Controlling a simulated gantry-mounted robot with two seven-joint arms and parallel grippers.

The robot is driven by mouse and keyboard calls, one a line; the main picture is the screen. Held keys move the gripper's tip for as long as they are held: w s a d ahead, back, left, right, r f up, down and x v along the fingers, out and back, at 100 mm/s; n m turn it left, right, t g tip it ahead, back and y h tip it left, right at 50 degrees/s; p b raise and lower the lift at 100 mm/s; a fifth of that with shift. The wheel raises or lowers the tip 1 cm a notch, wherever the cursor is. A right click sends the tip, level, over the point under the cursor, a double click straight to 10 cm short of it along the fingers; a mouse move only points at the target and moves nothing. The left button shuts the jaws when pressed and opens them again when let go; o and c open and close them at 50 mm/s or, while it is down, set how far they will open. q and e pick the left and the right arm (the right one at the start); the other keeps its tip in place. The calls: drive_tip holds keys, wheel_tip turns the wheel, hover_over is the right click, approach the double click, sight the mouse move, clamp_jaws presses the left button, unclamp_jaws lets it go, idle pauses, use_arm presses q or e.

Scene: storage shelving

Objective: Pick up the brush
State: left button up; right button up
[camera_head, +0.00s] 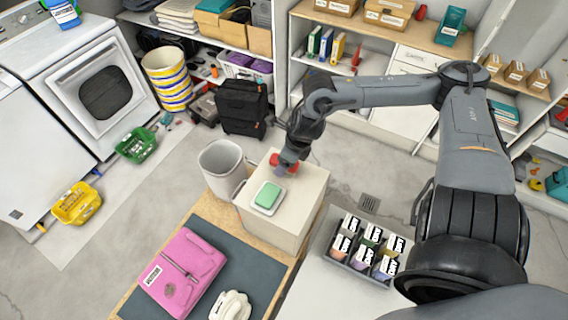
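A small red object (274,159), possibly the brush, is on the top of the beige box (268,234) near its back edge. My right gripper (284,170) reaches in from the right and points down at this object. It covers part of it, and a bluish bit shows under the fingers. The fingers are too small and hidden to tell whether they are open or shut, or whether they touch the object. My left gripper is not in view.
A green sponge (268,195) on a white dish lies near the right gripper on the box. A grey bin (221,168) stands at the box's left. A pink case (182,272) and a tray of several labelled jars (341,262) are in front.

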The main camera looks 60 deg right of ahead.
drive_tip(key=c, duration=1.1)
drive_tip(key=shift+c, duration=0.2)
drive_tip(key=shift+r, duration=0.1)
drive_tip(key=shift+r, duration=0.45)
wheel_tip(320, 180, up, 3)
drive_tip(key=s+d+r+p, duration=0.2)
drive_tip(key=s+r+p, duration=0.3)
drive_tip(key=s, duration=0.6)
drive_tip(key=shift+v, duration=1)
